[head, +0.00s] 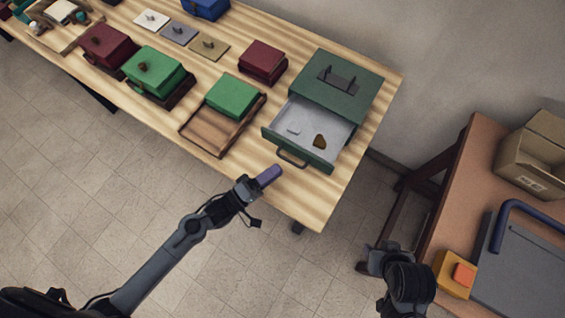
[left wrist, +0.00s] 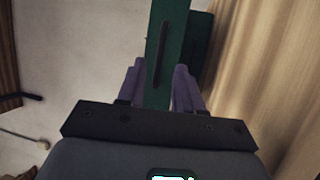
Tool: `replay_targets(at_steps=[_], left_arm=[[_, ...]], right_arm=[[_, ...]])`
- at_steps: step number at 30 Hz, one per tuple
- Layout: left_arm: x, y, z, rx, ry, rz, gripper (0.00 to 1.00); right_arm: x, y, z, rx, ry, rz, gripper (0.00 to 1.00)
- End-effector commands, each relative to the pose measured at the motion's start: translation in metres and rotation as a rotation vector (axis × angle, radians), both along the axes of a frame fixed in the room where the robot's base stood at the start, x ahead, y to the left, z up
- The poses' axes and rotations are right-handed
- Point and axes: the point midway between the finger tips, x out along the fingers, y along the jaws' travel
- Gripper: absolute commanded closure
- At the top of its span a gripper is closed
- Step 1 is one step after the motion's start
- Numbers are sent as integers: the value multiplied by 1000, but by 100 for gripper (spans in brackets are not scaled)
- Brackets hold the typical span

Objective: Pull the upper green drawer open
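The green drawer cabinet (head: 338,84) stands at the right end of the wooden table in the head view. Its upper drawer (head: 318,128) is pulled out, with a small white piece and a brown piece inside. The drawer's dark handle (head: 292,160) sticks out from its front. My left gripper (head: 270,175) is just in front of the handle, apart from it. In the left wrist view its purple fingers (left wrist: 159,85) are spread, with the green drawer front (left wrist: 166,30) and its handle beyond and between them. A second, darker green front (left wrist: 200,48) sits further back. My right gripper's fingers are not visible.
A green box on a wooden tray (head: 205,138) and a dark red box (head: 263,62) stand left of the cabinet. A brown side table (head: 447,205) at the right holds an open cardboard box (head: 535,155) and a yellow block (head: 450,275). Floor is free before the table.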

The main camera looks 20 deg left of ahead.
Motion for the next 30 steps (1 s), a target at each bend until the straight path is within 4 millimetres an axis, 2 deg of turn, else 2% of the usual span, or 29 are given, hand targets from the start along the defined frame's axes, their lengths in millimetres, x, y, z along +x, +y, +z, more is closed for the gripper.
replay_targets(at_steps=[6, 12, 30], left_arm=[[-29, 22, -6, 1, 2, -2, 65], [-44, 34, -9, 0, 1, -1, 65], [-50, 37, -11, -3, 5, 0, 65]], right_arm=[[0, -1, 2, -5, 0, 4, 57], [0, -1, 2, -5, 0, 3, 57], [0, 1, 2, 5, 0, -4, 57]])
